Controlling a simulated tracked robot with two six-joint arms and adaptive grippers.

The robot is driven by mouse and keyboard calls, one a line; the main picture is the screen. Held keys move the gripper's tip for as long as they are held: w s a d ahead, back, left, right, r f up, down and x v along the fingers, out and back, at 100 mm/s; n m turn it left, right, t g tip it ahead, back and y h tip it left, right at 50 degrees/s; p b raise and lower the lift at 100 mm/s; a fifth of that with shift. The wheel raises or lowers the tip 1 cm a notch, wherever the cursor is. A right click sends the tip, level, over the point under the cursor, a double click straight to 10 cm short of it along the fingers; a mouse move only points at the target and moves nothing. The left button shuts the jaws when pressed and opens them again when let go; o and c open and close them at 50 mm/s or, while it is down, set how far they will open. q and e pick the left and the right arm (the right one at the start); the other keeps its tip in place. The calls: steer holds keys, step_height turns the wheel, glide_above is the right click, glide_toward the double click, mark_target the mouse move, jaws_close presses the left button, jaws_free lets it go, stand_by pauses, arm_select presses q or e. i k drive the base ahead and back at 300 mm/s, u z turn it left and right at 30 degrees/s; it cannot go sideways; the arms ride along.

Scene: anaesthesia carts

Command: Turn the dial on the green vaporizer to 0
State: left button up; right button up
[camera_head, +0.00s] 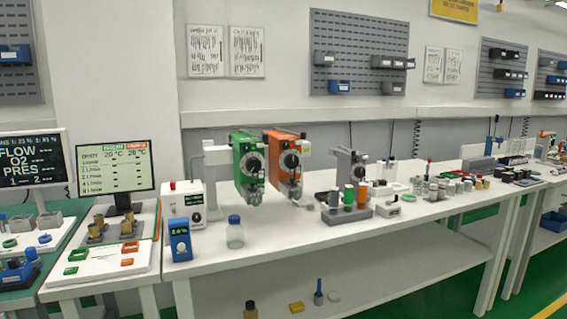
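The green vaporizer (237,160) hangs on a white stand at the left part of the long white bench. Its round dark dial (252,162) faces front and right; its marks are too small to read. An orange vaporizer (272,150) with a similar dial (290,161) is mounted right beside it, to the right. Neither of my grippers shows in this view.
A white device (186,202), a blue meter (180,240) and a blue-capped bottle (235,233) stand left of and below the vaporizers. A grey block with canisters (346,213) is to the right. Two monitors (115,168) stand at left.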

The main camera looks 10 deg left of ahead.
mark_target(253, 165)
steer(key=u, duration=0.3)
steer(key=i, duration=1.05)
steer(key=u, duration=0.7)
steer(key=k, duration=0.9)
steer(key=u, duration=0.1)
steer(key=i, duration=0.95)
steer(key=z, duration=0.05)
